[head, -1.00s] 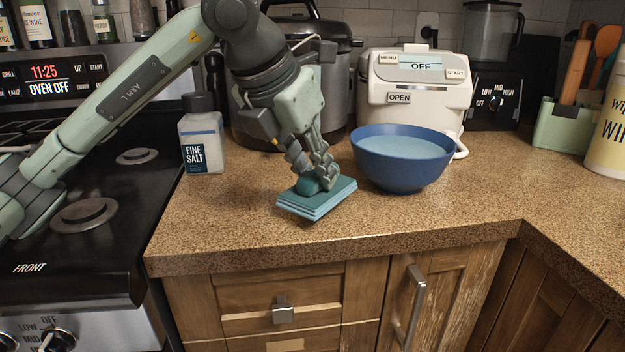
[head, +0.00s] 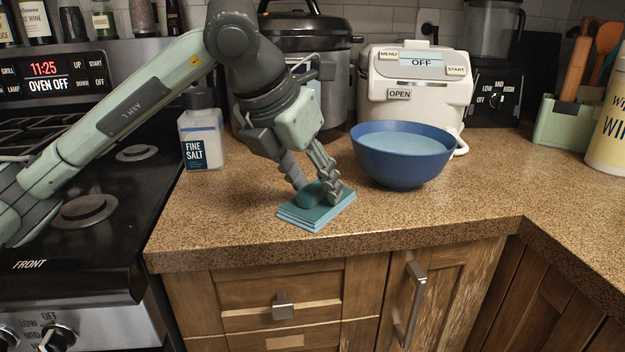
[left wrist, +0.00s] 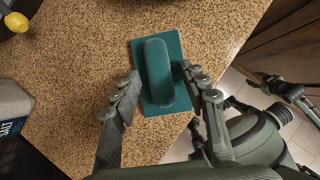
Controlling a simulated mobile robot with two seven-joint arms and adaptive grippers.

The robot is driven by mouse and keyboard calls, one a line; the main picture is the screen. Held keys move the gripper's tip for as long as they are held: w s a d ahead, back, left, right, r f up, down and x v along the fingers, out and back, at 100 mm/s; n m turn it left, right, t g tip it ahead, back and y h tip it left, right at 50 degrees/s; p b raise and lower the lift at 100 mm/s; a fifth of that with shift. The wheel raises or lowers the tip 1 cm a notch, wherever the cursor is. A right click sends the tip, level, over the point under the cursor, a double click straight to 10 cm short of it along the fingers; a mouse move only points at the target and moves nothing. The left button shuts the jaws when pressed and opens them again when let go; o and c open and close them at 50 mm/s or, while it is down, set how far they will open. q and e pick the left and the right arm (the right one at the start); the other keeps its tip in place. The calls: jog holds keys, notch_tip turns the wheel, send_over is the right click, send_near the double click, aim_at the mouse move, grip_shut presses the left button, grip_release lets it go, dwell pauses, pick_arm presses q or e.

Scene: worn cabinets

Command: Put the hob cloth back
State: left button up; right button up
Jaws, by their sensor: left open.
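The hob cloth (head: 318,213) is a folded teal cloth with a rounded grip on top. It lies flat on the speckled counter, in front of the blue bowl and near the front edge. My left gripper (head: 318,193) is open just above it, with its fingers on either side of the rounded grip. In the left wrist view the cloth (left wrist: 160,75) shows between the spread fingers of my left gripper (left wrist: 160,95), with gaps at both sides. Dark parts, seemingly of my right gripper (left wrist: 285,88), show at the right of that view; their state is unclear.
The blue bowl (head: 402,160) stands close by on the right, and the salt jar (head: 202,138) on the left. A cooker (head: 415,88) stands behind. The black hob (head: 90,230) adjoins the counter on the left.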

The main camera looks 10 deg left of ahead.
pick_arm(q)
jog(key=v, duration=1.2)
jog(key=shift+r, duration=0.25)
jog(key=shift+f, duration=0.1)
